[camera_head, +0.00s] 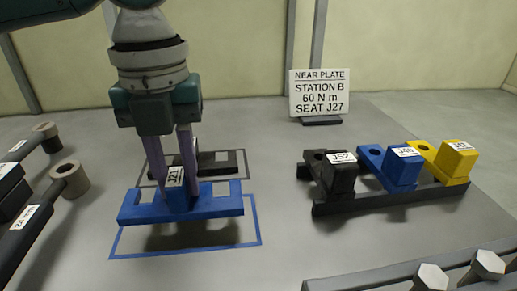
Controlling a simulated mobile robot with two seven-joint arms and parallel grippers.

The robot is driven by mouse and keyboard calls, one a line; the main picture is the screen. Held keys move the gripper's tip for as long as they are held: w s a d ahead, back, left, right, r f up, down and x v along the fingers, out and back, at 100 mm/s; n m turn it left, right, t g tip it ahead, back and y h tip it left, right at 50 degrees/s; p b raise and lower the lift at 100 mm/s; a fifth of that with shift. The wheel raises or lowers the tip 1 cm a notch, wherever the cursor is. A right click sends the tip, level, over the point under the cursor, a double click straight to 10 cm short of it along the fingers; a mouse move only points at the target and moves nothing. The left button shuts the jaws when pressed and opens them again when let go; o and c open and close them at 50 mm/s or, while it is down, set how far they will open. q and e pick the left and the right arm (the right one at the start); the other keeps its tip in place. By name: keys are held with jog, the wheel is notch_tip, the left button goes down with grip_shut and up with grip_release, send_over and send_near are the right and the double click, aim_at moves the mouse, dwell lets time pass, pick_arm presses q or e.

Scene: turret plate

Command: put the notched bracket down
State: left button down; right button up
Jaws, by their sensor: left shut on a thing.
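My left gripper (174,178) comes down from above and is shut on the raised middle block of a blue notched bracket (140,211). The block bears a white label that reads J21. The bracket is roughly level and looks held above the grey table, with a shadow below it. A blue outlined rectangle (186,251) is marked on the table under and around it. Just behind stands a dark bracket (215,165) within a dark outline, partly hidden by my gripper. My right gripper is not in view.
At the right, a dark rack (390,202) holds black, blue and yellow labelled pieces. A sign (319,93) reads "STATION B, 60 N m, SEAT J27". Dark tools (40,208) lie at the left. A rail with hex heads (430,278) is at the lower right.

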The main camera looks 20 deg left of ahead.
aim_at(182, 196)
pick_arm(q)
jog(key=shift+f, duration=1.5)
jog(key=shift+f, duration=0.15)
jog(key=c, duration=0.7)
grip_release()
notch_tip(182, 196, up, 12)
jog(key=shift+r+p, duration=0.2)
jog(key=shift+p, duration=0.45)
jog(key=shift+d+f, duration=0.1)
jog(key=shift+d, duration=0.05)
